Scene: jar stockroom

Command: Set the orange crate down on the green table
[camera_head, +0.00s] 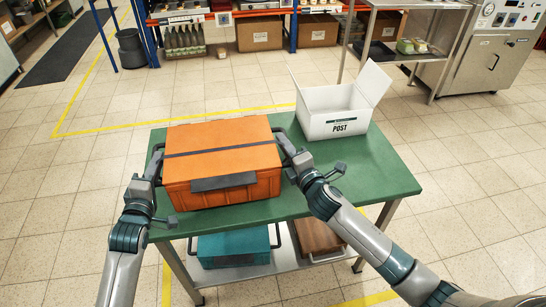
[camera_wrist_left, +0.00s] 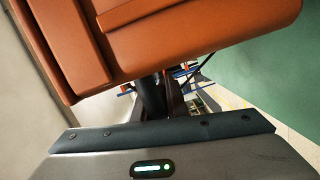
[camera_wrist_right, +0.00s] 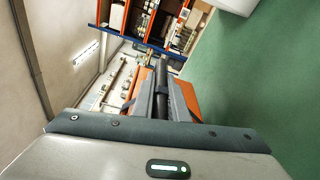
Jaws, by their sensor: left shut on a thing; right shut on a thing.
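The orange crate (camera_head: 222,142) has a closed lid, a dark strap across it and a grey plate on its front. It is level over the left part of the green table (camera_head: 372,180); I cannot tell whether its base touches the top. My left gripper (camera_head: 157,163) is shut on the crate's left handle, and my right gripper (camera_head: 285,146) is shut on its right handle. The crate's side also fills the top of the left wrist view (camera_wrist_left: 190,30). In the right wrist view, dark fingers hold the handle bar, with a strip of crate (camera_wrist_right: 190,98) beside it.
A white open box marked POST (camera_head: 335,122) stands at the table's back right, close to the crate. The table's right front is bare. A teal case (camera_head: 232,246) and a brown case (camera_head: 316,238) lie on the lower shelf. A black bin (camera_head: 131,48) stands behind.

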